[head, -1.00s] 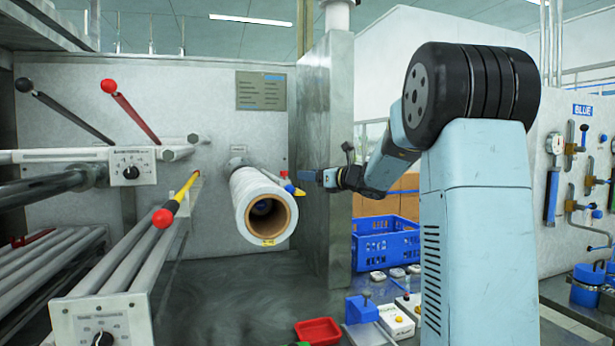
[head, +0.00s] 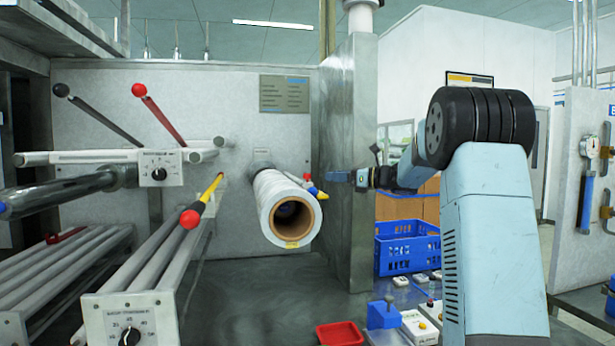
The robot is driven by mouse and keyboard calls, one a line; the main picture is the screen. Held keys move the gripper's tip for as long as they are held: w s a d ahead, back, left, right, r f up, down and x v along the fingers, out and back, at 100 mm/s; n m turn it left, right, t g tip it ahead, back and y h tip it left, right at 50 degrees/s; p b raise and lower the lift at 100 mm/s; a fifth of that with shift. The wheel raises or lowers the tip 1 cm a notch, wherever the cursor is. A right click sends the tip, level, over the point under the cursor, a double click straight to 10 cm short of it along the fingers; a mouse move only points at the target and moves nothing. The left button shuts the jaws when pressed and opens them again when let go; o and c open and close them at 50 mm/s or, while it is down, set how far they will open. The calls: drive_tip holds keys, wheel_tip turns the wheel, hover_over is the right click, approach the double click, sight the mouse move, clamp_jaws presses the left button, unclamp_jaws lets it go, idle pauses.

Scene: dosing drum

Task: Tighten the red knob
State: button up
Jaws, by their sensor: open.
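Several red-ended parts are in the head view. A red ball knob (head: 190,219) ends the yellow rod at the lower left, and another red ball (head: 139,90) tops a red lever on the grey panel. A small red piece (head: 307,177) sits beside a yellow and blue part at the right of the white roll; I cannot tell which is the task's knob. My gripper (head: 338,177) points left, just right of that small piece, and looks apart from it. It is open, with nothing seen in it; its fingers are small and hard to make out.
The white roll (head: 276,208) sticks out from the panel, and a metal column (head: 344,130) stands behind my gripper. A blue crate (head: 407,247), a red tray (head: 340,333) and a blue block (head: 382,315) lie low at the right. The floor below the roll is clear.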

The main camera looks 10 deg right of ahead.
sight(307, 178)
drive_tip(key=x, duration=1.1)
drive_tip(key=shift+f, duration=0.1)
